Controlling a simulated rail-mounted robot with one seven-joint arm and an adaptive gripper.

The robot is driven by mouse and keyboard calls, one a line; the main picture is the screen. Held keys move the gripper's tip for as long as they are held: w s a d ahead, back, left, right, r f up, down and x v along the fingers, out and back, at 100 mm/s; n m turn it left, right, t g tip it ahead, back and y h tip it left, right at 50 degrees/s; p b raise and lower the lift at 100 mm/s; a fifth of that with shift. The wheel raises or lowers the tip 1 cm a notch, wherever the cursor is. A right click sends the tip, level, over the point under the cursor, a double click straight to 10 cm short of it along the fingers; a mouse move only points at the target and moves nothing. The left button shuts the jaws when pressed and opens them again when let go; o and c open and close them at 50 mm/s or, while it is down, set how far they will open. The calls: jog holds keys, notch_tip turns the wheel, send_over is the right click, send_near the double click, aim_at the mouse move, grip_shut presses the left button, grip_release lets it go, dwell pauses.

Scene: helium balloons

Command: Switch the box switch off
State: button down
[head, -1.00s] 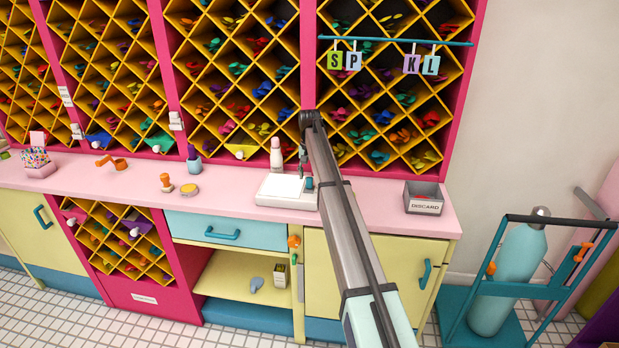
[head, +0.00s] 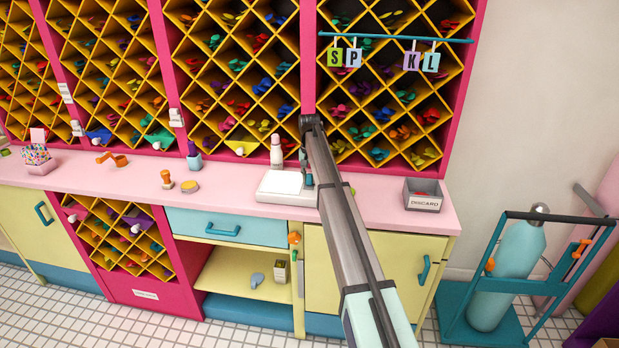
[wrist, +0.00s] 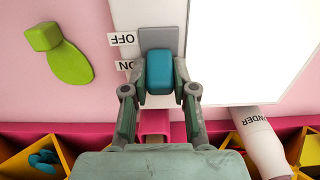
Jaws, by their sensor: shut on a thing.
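The box (head: 283,188) is a flat white box with a bright top on the pink counter, and part of it shows at the right of the wrist view (wrist: 250,50). Its switch is a teal block (wrist: 158,70) on a grey plate (wrist: 160,38). The block sits beside the ON label (wrist: 124,65); the OFF label (wrist: 123,39) is beside the bare part of the plate. My gripper (wrist: 160,82) has a finger on each side of the block and is shut on it. In the head view my arm partly hides the gripper.
A pink bottle (head: 276,155) marked with letters stands behind the box. A lime-green tool (wrist: 62,58) lies to its left in the wrist view. A grey DISCARD bin (head: 423,204) is to the right. Balloon racks (head: 311,60) rise behind the counter.

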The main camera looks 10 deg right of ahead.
jog(key=shift+s+f+b, duration=0.15)
jog(key=shift+s+b, duration=0.05)
jog(key=shift+b, duration=0.15)
jog(key=shift+s+a+f+t+h+b, duration=0.15)
jog(key=shift+s+t+h+b, duration=0.2)
jog(key=shift+t+b, duration=0.8)
jog(key=t+b, duration=0.1)
jog(key=b, duration=0.1)
jog(key=s+t+h+b, duration=0.1)
jog(key=b, duration=0.1)
jog(key=shift+a+t+b, duration=0.15)
jog(key=shift+t+b, duration=0.2)
jog(key=t+b, duration=0.2)
jog(key=b, duration=0.1)
jog(key=shift+s+a+h, duration=0.1)
jog(key=shift+s+h, duration=0.15)
jog(key=shift+s, duration=0.05)
jog(key=shift+t+b, duration=0.3)
jog(key=shift+b, duration=0.05)
jog(key=shift+r, duration=0.2)
